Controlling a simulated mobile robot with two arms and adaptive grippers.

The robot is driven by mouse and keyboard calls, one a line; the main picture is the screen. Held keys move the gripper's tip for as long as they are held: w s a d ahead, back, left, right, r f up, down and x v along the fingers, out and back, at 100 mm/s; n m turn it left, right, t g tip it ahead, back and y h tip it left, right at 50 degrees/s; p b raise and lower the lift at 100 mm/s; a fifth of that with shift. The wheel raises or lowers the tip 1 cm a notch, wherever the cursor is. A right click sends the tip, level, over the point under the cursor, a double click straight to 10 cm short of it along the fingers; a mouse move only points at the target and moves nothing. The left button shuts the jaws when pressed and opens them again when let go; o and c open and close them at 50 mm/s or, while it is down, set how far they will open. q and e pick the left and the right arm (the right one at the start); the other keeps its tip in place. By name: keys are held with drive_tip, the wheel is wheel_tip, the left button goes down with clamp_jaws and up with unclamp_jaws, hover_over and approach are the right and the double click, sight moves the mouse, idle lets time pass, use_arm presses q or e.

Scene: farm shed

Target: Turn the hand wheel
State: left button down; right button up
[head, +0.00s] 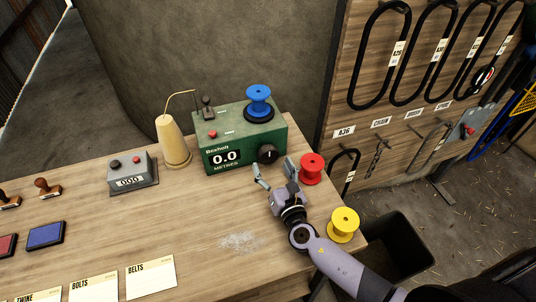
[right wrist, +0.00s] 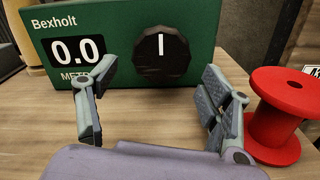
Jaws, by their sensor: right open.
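A green Bexholt machine (head: 215,135) stands at the back of the bench, its display reading 0.0. The round black wheel or knob (head: 268,154) on its front face has a white mark pointing up in the right wrist view (right wrist: 162,55). My right gripper (head: 273,170) is open and empty, just in front of the wheel and low over the bench. In the right wrist view its fingers (right wrist: 158,80) are spread to either side below the wheel, apart from it. My left gripper is in neither view.
A red spool (head: 312,169) stands close to the right of my right gripper, and a yellow spool (head: 343,224) near the bench's right edge. A blue spool (head: 259,98) sits atop the machine. A twine cone (head: 173,143) and counter box (head: 130,176) stand left; bench space left of the gripper is free.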

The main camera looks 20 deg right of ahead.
sight(269, 160)
drive_tip(key=w, duration=0.4)
drive_tip(key=shift+w+a, duration=0.1)
drive_tip(key=shift+c, duration=0.3)
drive_tip(key=c, duration=1.1)
